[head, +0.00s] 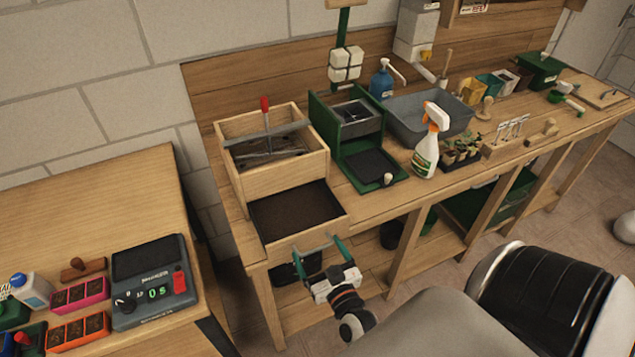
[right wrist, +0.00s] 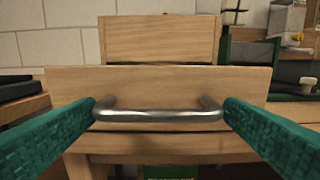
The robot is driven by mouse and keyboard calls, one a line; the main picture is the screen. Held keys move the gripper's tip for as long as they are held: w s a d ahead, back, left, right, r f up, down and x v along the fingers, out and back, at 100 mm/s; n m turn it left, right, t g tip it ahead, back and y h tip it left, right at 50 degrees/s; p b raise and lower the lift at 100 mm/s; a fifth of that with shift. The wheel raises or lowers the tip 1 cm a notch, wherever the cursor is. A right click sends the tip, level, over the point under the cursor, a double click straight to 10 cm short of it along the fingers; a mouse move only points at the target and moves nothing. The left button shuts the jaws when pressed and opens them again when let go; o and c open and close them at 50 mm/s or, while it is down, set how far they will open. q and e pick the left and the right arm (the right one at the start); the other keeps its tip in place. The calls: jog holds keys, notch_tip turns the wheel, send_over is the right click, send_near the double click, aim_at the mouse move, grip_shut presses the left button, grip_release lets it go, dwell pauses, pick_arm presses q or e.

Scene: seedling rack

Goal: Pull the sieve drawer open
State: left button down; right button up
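The wooden sieve box (head: 262,188) stands at the left end of the workbench. Its drawer (head: 327,226) sticks well out of the front and shows a dark layer inside. A metal bar handle (right wrist: 158,116) is on the drawer front (right wrist: 190,84). My right gripper (head: 319,244) is at this handle. In the right wrist view its green fingers (right wrist: 160,112) are wide apart, with one tip against each end of the handle, so it appears shut on the handle lengthwise. My left gripper is not in view.
A green-framed stand (head: 345,132) is close to the box's right. A spray bottle (head: 427,142) and a grey tub (head: 440,112) stand farther right. At left, a side table holds a scale (head: 150,283). Open floor lies in front of the drawer.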

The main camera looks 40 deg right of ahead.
jog(key=shift+o, duration=0.2)
jog(key=shift+d, duration=0.1)
jog(key=shift+s, duration=0.1)
jog(key=b+v, duration=0.2)
jog(key=v, duration=1)
jog(key=shift+f, duration=0.1)
